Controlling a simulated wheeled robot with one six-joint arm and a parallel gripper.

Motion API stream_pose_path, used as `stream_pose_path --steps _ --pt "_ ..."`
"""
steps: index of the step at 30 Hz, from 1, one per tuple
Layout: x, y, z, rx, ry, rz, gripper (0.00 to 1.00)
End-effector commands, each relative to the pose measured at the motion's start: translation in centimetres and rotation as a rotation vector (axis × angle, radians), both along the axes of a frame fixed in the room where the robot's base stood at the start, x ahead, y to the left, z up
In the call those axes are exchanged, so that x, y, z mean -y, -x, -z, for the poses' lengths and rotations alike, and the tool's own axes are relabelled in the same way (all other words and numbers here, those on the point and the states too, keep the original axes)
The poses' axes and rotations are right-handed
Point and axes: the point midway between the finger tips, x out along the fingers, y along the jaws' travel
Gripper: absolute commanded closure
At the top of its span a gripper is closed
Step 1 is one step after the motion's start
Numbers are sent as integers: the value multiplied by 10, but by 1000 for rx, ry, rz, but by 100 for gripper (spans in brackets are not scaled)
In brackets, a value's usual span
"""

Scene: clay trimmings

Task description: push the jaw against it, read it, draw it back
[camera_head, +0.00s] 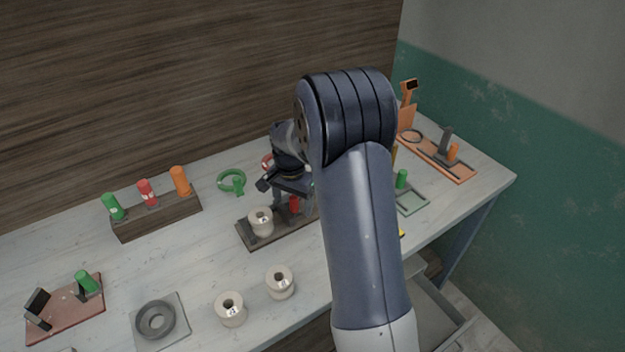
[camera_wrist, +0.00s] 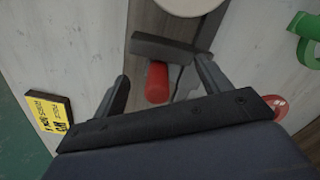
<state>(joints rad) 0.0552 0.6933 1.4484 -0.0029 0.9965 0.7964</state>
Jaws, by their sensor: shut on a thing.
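A dark gauge base (camera_head: 250,237) lies on the bench, with a cream ring-shaped piece (camera_head: 261,221) on its left part. The wrist view shows this cream piece (camera_wrist: 190,4) cut off at the top. The dark jaw bar (camera_wrist: 165,48) crosses the base, and a strip of base shows between bar and cream piece. A red knob (camera_head: 294,204) stands behind the bar; it also shows in the wrist view (camera_wrist: 157,83). My arm hides the base's right end in the head view.
Two cream spools (camera_head: 230,309) (camera_head: 280,282) stand in front. A wooden block (camera_head: 155,217) with coloured pegs, a grey ring (camera_head: 155,319) and a green ring (camera_head: 231,181) lie left. An orange fixture (camera_head: 440,160) is right. A yellow label (camera_wrist: 48,113) lies near the base.

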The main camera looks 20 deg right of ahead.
Motion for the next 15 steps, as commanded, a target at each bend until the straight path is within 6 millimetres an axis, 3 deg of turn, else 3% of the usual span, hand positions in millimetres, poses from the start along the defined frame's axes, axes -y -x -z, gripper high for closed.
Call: stream_pose_path --steps 9,15 --pt "-1 4 3 -13 -2 -1 9" --pt "-1 2 2 -8 -3 0 9"
